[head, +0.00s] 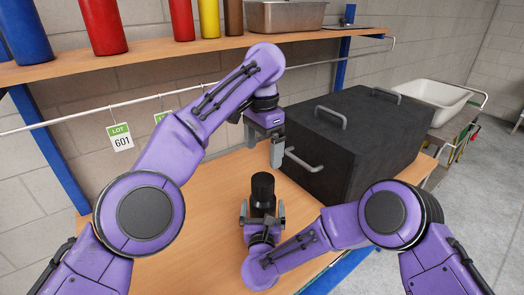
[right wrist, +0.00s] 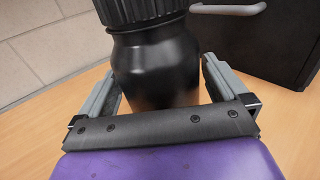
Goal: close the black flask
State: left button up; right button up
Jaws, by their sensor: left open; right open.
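The black flask (head: 262,188) stands upright on the wooden table, in front of the black box. In the right wrist view, the flask body (right wrist: 155,65) is smooth and dark, with a wider ribbed cap (right wrist: 140,10) on top, cut off by the upper edge. I cannot tell how tightly the cap sits. My right gripper (head: 263,212) is open, low at the flask, with one finger on each side; gaps show beside the body in the right wrist view (right wrist: 157,75). My left gripper (head: 267,145) is open and empty, pointing down above and behind the flask, apart from it.
A large black box (head: 365,135) with metal handles stands close behind and right of the flask. A shelf (head: 150,58) with coloured bottles and a metal pan (head: 285,16) runs above. The wooden table (head: 205,225) is clear left of the flask. A white basin (head: 430,100) stands beyond.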

pick_arm(q)
notch_tip(320, 180, down, 3)
jog(key=b, duration=0.2)
jog(key=shift+b, duration=0.3)
pick_arm(e)
jog(key=s, duration=0.9)
jog(key=shift+s, duration=0.35)
jog(key=shift+a, duration=0.1)
